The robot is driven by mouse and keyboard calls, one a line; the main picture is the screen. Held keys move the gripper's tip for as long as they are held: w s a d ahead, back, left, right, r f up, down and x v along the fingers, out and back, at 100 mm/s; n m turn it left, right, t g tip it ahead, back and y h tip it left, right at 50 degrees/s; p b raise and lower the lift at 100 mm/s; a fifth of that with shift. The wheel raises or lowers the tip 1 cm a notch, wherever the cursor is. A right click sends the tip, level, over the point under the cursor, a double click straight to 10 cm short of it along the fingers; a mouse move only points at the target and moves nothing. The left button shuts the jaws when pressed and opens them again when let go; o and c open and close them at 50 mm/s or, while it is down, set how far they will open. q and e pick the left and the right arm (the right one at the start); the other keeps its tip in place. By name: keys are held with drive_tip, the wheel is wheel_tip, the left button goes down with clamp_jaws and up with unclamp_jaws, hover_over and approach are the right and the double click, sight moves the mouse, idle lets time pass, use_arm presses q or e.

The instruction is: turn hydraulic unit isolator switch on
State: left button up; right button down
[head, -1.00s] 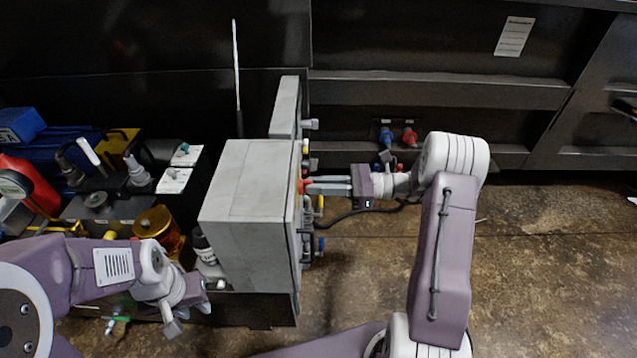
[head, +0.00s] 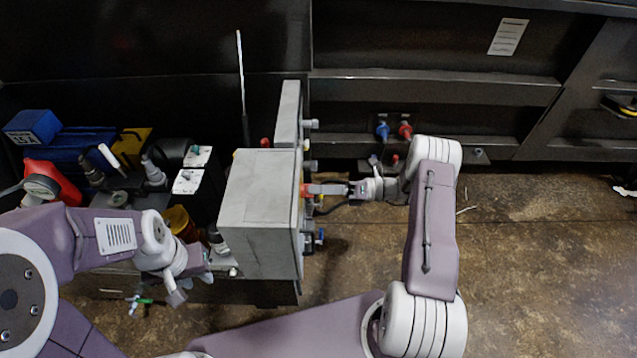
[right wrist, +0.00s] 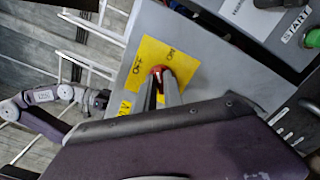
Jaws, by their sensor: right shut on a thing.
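The isolator switch is a red knob (right wrist: 160,72) on a yellow plate (right wrist: 140,80) with ON and OFF lettering, in the right wrist view. In the head view its red edge (head: 305,190) shows on the right side of the grey cabinet (head: 258,215). My right gripper (head: 318,189) is shut on the red knob, reaching it from the right; its fingers (right wrist: 166,92) cover part of the knob in the wrist view. The knob's exact angle is hard to tell. My left gripper (head: 190,287) is open and empty, in front and left of the cabinet.
A green button (right wrist: 313,38) and a START label (right wrist: 297,28) sit on a neighbouring panel. A red can (head: 55,180) and a blue box (head: 32,127) stand at the left. Red and blue fittings (head: 382,130) are on the back wall.

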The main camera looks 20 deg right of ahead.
drive_tip(key=shift+f+m+p, duration=0.1)
drive_tip(key=shift+m+p, duration=0.85)
drive_tip(key=shift+m, duration=2.75)
drive_tip(key=c, duration=1.5)
unclamp_jaws()
drive_tip(key=shift+o, duration=0.2)
drive_tip(key=shift+d, duration=0.1)
drive_tip(key=v, duration=0.9)
drive_tip(key=shift+b, duration=0.4)
